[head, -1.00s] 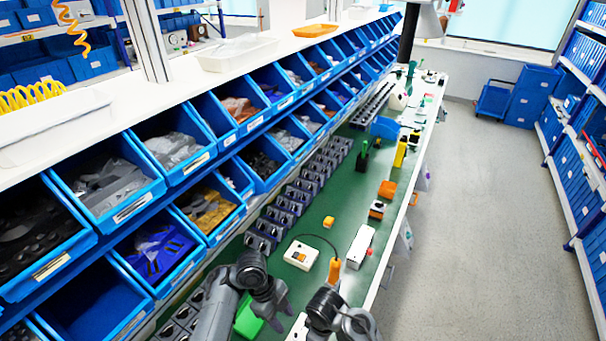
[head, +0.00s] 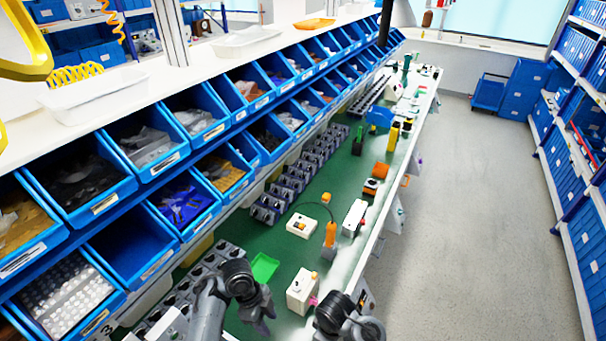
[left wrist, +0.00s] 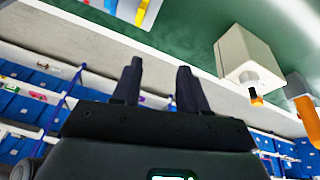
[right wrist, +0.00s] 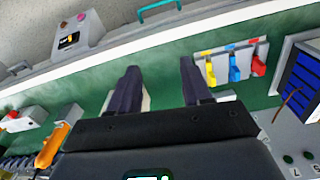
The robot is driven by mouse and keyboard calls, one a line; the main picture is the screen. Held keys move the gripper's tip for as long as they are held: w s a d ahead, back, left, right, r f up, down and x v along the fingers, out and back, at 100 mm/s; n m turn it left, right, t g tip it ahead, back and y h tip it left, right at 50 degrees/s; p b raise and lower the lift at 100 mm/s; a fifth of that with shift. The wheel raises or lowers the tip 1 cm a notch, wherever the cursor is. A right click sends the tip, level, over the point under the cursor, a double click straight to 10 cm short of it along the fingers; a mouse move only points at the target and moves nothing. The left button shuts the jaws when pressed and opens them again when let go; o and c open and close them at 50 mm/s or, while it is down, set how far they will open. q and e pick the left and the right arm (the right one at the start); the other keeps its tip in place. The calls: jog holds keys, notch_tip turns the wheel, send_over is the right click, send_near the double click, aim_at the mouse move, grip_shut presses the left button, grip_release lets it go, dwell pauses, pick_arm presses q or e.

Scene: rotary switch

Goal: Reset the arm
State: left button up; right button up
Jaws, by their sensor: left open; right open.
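My left gripper (head: 262,318) hangs over the green bench top in the head view, left of a white box (head: 302,290) with an orange knob on top. In the left wrist view its two dark fingers (left wrist: 160,80) are apart with nothing between them. The white box (left wrist: 247,55) is to the right of the fingers there, apart from them. My right arm (head: 345,318) is at the bottom edge of the head view, near the bench's front edge. In the right wrist view the right gripper's fingers (right wrist: 158,88) are apart and empty.
A green tray (head: 265,267) and a white box with an orange button (head: 301,225) lie on the bench. Blue bins (head: 120,190) line the left. A panel with yellow, blue and red levers (right wrist: 232,64) is beside the right fingers. The floor at right is clear.

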pick_arm(q)
jog(key=s+a+r+n+t+y+p, duration=0.25)
jog(key=s+a+n+p, duration=0.55)
jog(key=s+a+n, duration=0.5)
jog(key=s+r+n+t+p, duration=0.1)
jog(key=s+r+n+p, duration=0.1)
jog(key=s+r, duration=0.4)
jog(key=s+r+n+t+p, duration=0.1)
jog(key=s+r+n+p, duration=0.2)
jog(key=s+r, duration=0.3)
notch_tip(320, 180, up, 5)
jog(key=shift+d+y+p, duration=0.35)
jog(key=shift+d+p, duration=0.05)
jog(key=shift+p, duration=0.05)
pick_arm(e)
jog(key=s+d+r+m+t, duration=0.1)
jog(key=s+d+r+m, duration=0.3)
jog(key=s+d+r, duration=0.3)
jog(key=s+d+r+m+t, duration=0.2)
jog(key=s+d+r+m, duration=0.2)
jog(key=s+r, duration=0.9)
jog(key=d+r, duration=0.1)
jog(key=d, duration=0.2)
jog(key=shift+s+d+m, duration=0.3)
jog(key=shift+d, duration=0.05)
pick_arm(q)
jog(key=shift+t, duration=0.25)
pick_arm(e)
jog(key=shift+r, duration=0.1)
